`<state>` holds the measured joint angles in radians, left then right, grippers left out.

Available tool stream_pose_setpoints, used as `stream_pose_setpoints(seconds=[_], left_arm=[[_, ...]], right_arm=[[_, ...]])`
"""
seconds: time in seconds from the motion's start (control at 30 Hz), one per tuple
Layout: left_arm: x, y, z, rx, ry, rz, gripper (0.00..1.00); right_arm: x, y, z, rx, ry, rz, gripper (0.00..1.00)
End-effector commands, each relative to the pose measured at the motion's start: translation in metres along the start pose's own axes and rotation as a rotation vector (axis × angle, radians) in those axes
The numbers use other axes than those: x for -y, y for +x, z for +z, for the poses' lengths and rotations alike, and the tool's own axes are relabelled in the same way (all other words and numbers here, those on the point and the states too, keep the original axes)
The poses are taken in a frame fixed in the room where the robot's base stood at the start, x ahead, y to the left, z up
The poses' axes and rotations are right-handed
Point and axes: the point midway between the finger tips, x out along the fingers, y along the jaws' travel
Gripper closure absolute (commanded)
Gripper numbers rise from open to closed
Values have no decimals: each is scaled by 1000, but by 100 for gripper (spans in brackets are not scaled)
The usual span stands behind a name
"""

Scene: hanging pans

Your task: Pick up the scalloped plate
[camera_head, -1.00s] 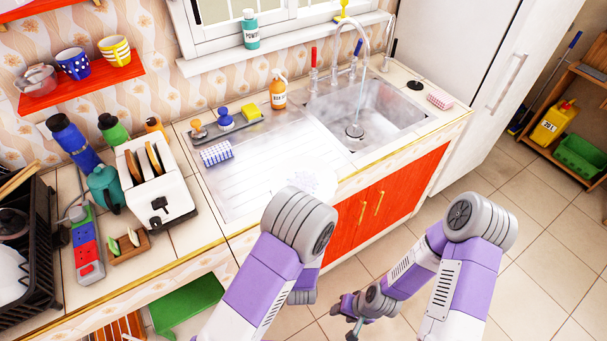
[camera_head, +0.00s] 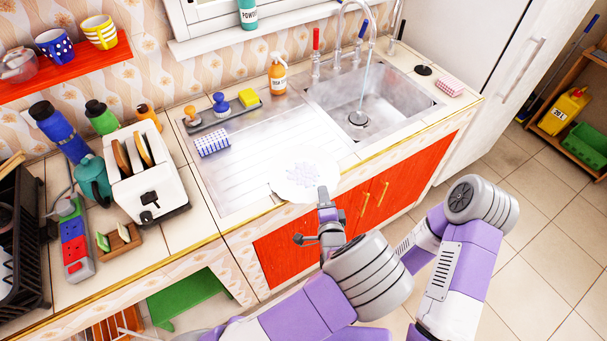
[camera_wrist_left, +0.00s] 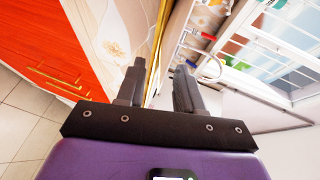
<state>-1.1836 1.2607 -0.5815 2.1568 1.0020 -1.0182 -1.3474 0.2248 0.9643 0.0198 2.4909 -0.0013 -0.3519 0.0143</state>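The white scalloped plate (camera_head: 303,177) lies at the front edge of the draining board, partly over the counter edge, with a faint pattern in its middle. My left gripper (camera_head: 313,217) is at the plate's front rim. One finger reaches up to the rim and the other sits lower, before the red cabinet. In the left wrist view the two fingers (camera_wrist_left: 157,85) stand apart, with the counter edge between them. I cannot tell whether a finger touches the plate. My right gripper is hidden behind my left arm.
The sink (camera_head: 375,105) with running water is right of the plate. A blue-and-white sponge (camera_head: 212,143) and a brush tray (camera_head: 228,115) stand behind it. A white toaster (camera_head: 148,178) is at the left. Red cabinet doors (camera_head: 385,192) are below the counter.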

Motion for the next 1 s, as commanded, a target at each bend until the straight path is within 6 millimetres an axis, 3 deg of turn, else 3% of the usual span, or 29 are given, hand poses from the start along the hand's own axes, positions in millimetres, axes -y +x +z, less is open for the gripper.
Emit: stream_pose_setpoints(seconds=[0.13, 0.4, 0.67, 1.0], left_arm=[[0, 19, 0, 1, -1, -1, 64], [0, 22, 0, 0, 0, 0, 64], [0, 22, 0, 0, -1, 0, 100], [1, 22, 0, -1, -1, -3, 100]], right_arm=[[-1, 4, 0, 0, 0, 0, 53], [-1, 3, 0, 0, 0, 0, 53], [-1, 3, 0, 0, 0, 0, 53], [-1, 3, 0, 0, 0, 0, 53]])
